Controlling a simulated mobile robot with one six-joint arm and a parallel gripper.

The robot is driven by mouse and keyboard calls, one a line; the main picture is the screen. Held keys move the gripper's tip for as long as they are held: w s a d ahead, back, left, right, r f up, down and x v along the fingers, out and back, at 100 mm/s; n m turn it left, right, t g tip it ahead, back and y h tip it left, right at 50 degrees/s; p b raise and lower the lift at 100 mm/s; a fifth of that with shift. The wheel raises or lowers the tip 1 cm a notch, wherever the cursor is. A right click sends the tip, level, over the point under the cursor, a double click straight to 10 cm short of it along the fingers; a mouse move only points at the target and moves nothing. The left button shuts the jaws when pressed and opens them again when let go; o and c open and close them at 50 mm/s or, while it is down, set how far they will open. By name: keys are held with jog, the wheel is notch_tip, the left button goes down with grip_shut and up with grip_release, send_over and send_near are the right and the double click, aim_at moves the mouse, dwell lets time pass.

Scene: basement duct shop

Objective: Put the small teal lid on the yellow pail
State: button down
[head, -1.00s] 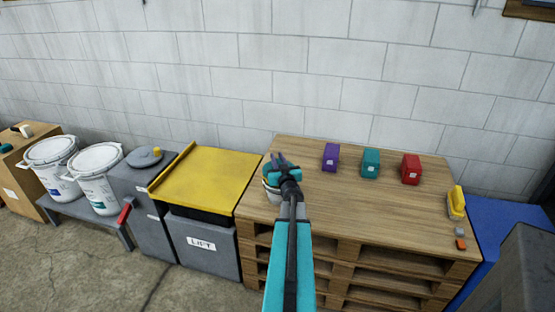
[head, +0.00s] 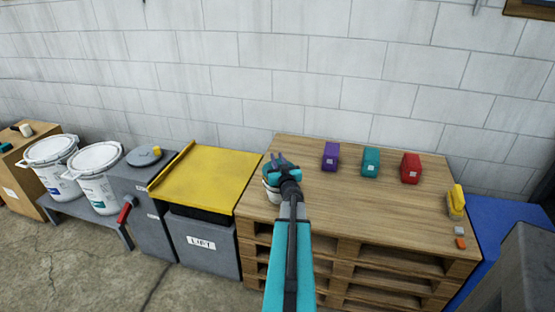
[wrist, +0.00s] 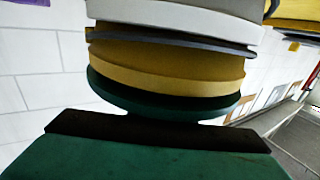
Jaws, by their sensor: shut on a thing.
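My gripper (head: 280,167) is at the left end of the pallet stack, just above a small round container (head: 272,192). It is shut on the teal lid, which shows as a dark disc (wrist: 160,106) in front of the jaws in the wrist view. In that view the lid lies against a yellow round part (wrist: 170,72), which I take for the yellow pail. A thin grey band and a white round part (wrist: 180,18) lie beyond the yellow. I cannot tell whether the lid is fully seated. My gripper hides much of the pail in the head view.
Purple (head: 331,156), teal (head: 371,162) and red (head: 411,168) blocks stand at the back of the pallet top (head: 350,205). A yellow item (head: 456,202) is at its right edge. A yellow-topped grey bin (head: 205,178) adjoins on the left. The middle of the pallet top is clear.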

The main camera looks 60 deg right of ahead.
jog(key=shift+f, duration=0.35)
jog(key=c, duration=1.9)
grip_release()
jog(key=v, duration=1.1)
jog(key=shift+s, duration=0.1)
